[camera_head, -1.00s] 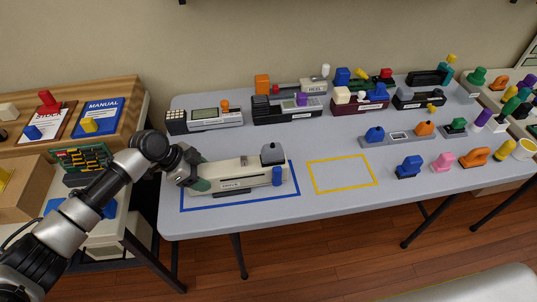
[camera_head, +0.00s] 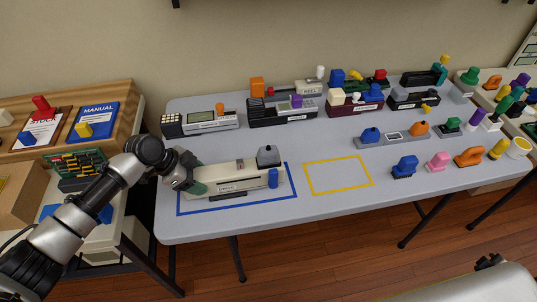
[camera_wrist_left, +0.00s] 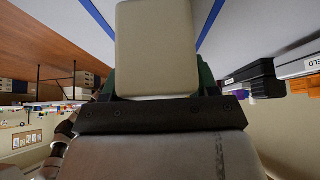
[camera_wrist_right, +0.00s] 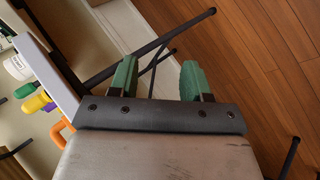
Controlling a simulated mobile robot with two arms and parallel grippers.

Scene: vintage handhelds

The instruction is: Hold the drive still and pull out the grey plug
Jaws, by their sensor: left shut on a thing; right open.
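The cream drive (camera_head: 235,181) lies inside the blue outline on the grey table. The grey plug (camera_head: 268,156) sits upright at the drive's right end, beside a blue plug (camera_head: 273,179). My left gripper (camera_head: 196,187) is shut on the drive's left end. In the left wrist view the drive's cream body (camera_wrist_left: 155,45) sits between the green fingers, whose tips are mostly hidden. My right gripper (camera_wrist_right: 158,78) is open and empty in the right wrist view, over the floor near the table edge, away from the drive.
A yellow outline (camera_head: 339,176) right of the drive is empty. Several handhelds with coloured plugs stand along the back, such as one with an orange plug (camera_head: 201,121). Loose plugs, including a blue one (camera_head: 404,167), lie at the right. A wooden board (camera_head: 70,105) stands left.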

